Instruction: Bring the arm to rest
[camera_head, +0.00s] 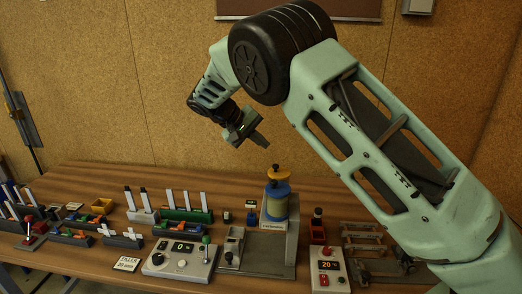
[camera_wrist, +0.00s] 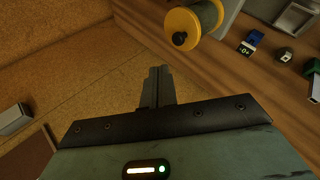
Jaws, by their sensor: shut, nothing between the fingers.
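My arm reaches in from the right in the head view and bends over at the top. My gripper (camera_head: 262,142) hangs in the air above the back of the table (camera_head: 82,176), in front of the cork wall. In the wrist view my gripper (camera_wrist: 159,72) has its fingers together with nothing between them. It touches nothing that I can see. The yellow-and-blue cylinder device (camera_head: 277,198) stands below it and a little to the right; its yellow top (camera_wrist: 192,27) shows at the upper edge of the wrist view.
A control box (camera_head: 178,260) with a display reading 0 and a red-buttoned box (camera_head: 329,268) stand at the front. Racks with white upright pieces (camera_head: 186,208) and small bins fill the left. A metal frame (camera_head: 368,240) lies at the right. The air around my gripper is clear.

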